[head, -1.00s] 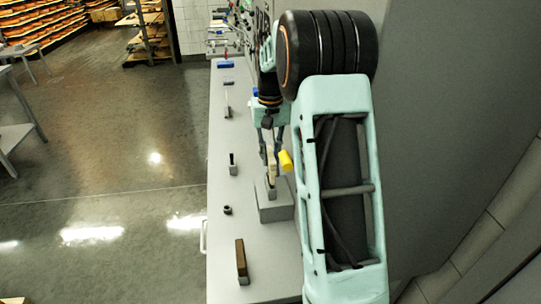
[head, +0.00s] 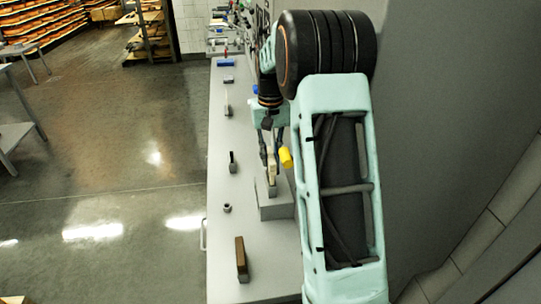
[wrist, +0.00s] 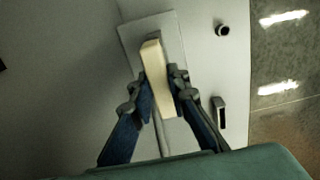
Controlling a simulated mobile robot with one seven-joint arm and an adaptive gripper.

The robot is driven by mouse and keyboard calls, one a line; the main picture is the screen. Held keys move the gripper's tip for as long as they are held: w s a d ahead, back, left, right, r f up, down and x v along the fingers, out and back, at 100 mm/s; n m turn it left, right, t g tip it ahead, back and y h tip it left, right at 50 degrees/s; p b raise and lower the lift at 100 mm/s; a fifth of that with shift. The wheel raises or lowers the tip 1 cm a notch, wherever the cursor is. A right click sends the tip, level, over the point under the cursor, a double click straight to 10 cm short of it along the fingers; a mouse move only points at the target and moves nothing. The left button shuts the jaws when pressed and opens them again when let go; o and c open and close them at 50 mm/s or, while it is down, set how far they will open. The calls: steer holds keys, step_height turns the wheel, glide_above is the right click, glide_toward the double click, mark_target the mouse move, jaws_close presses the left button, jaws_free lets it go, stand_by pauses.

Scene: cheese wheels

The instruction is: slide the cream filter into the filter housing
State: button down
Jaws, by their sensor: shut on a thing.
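The cream filter (wrist: 155,75) is a pale flat bar between the fingers of my gripper (wrist: 160,82) in the wrist view. My gripper (head: 269,150) points down and is shut on it. In the head view the filter (head: 271,171) stands about upright, its lower end at the small grey slot piece (head: 272,189) on top of the grey housing block (head: 275,210). The housing's pale top (wrist: 129,36) shows behind the filter in the wrist view. The filter hides much of the slot, and I cannot tell how far its end is inside.
A long grey bench (head: 222,190) carries a brown block in a grey holder (head: 241,260), a small dark ring (head: 227,208), a dark upright piece (head: 232,162) and blue items farther back. A yellow part (head: 286,157) is close right of my gripper. A grey wall stands right.

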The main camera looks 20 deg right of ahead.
steer(key=shift+f+b, duration=1.35)
steer(key=shift+f, duration=0.9)
steer(key=c, duration=1.8)
jaws_free()
steer(key=shift+o, duration=0.2)
step_height(320, 180, up, 8)
steer(key=shift+f, duration=0.25)
